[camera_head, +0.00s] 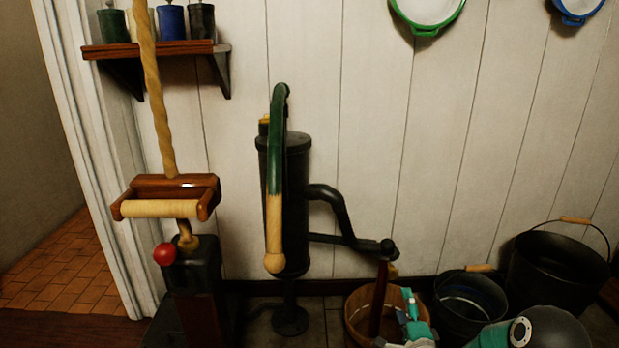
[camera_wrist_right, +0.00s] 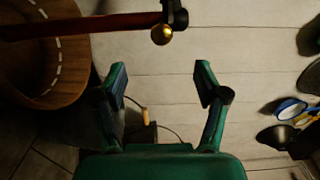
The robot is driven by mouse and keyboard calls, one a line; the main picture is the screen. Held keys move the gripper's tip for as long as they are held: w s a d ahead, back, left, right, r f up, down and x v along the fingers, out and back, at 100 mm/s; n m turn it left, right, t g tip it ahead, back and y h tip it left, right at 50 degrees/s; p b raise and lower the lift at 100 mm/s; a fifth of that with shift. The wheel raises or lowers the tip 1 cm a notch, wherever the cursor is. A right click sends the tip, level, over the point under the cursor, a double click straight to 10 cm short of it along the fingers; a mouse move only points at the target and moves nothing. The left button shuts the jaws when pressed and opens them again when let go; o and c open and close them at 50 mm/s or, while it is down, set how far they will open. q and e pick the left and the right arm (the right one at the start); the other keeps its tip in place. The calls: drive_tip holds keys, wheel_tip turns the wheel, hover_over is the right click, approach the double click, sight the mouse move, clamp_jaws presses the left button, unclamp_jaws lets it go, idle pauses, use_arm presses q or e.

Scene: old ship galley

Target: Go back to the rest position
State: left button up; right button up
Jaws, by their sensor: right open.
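My right gripper (camera_head: 411,312) shows at the bottom of the head view, over the wooden tub (camera_head: 357,311), with part of my teal and black arm to its right. In the right wrist view my right gripper (camera_wrist_right: 160,76) has its two teal fingers spread wide apart, with nothing between them. It is open and empty. My left gripper is not in either view.
A black hand pump (camera_head: 296,200) with a green and tan handle stands before the white plank wall. Black buckets (camera_head: 559,268) stand at right. A wooden roller on a rope (camera_head: 160,208) hangs at left.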

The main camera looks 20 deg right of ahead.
drive_tip(key=w+a+r+y+p, duration=0.1)
drive_tip(key=a+r+y+p, duration=0.15)
drive_tip(key=a, duration=0.45)
drive_tip(key=s+a+f+n+g+y+p, duration=0.3)
drive_tip(key=s+a+f+n+g, duration=0.45)
drive_tip(key=a, duration=0.55)
drive_tip(key=s+a+f+n+g+y, duration=0.1)
drive_tip(key=s+a+f+n+g, duration=0.2)
drive_tip(key=s, duration=0.5)
drive_tip(key=s+a+f+n+g+y+p, duration=0.1)
drive_tip(key=s+a+f+n+g, duration=0.15)
drive_tip(key=s+f+n, duration=0.4)
drive_tip(key=s+a+f+n+g+y, duration=0.15)
drive_tip(key=s+g, duration=0.25)
drive_tip(key=s, duration=0.6)
wheel_tip(320, 180, up, 39)
drive_tip(key=h+p, duration=0.1)
drive_tip(key=p, duration=3.7)
drive_tip(key=shift+w+a, duration=0.2)
